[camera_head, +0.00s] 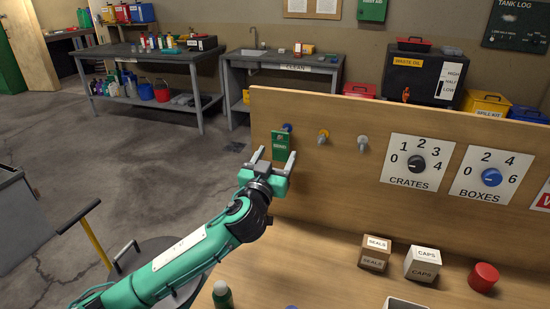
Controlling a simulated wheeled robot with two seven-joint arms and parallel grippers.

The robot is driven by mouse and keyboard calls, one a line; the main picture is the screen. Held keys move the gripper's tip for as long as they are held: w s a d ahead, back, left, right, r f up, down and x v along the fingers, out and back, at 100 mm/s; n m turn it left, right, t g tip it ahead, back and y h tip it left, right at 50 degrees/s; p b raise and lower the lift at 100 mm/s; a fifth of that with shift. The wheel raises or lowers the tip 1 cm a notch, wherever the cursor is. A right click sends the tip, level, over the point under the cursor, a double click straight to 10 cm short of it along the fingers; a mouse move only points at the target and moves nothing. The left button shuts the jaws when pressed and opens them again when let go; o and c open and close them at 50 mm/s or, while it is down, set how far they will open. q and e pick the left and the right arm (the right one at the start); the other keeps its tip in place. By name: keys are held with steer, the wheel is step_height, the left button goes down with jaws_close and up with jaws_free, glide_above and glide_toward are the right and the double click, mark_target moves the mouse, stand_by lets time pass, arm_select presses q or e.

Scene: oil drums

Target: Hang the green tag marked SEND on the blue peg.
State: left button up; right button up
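The green tag (280,147) with white lettering is upright against the wooden board, directly below the blue peg (287,127). Its top edge meets or overlaps the peg, and the tag looks to be hanging there. The hole itself is too small to make out. My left gripper (274,157) is in front of the tag's lower part. Its two fingers are spread wide, one to each side of the tag, and do not appear to pinch it. My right gripper is not in view.
A CRATES dial (416,163) and a BOXES dial (491,177) follow. A SEALS box (375,252), a CAPS box (422,264) and a red cylinder (483,277) stand on the bench below.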

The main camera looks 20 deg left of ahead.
arm_select(q)
steer(key=shift+s+f, duration=0.2)
steer(key=shift+s, duration=0.25)
steer(key=s+f+b, duration=0.2)
steer(key=s+b, duration=0.1)
steer(key=s, duration=0.9)
steer(key=shift+s+a, duration=0.25)
steer(key=shift+s, duration=0.1)
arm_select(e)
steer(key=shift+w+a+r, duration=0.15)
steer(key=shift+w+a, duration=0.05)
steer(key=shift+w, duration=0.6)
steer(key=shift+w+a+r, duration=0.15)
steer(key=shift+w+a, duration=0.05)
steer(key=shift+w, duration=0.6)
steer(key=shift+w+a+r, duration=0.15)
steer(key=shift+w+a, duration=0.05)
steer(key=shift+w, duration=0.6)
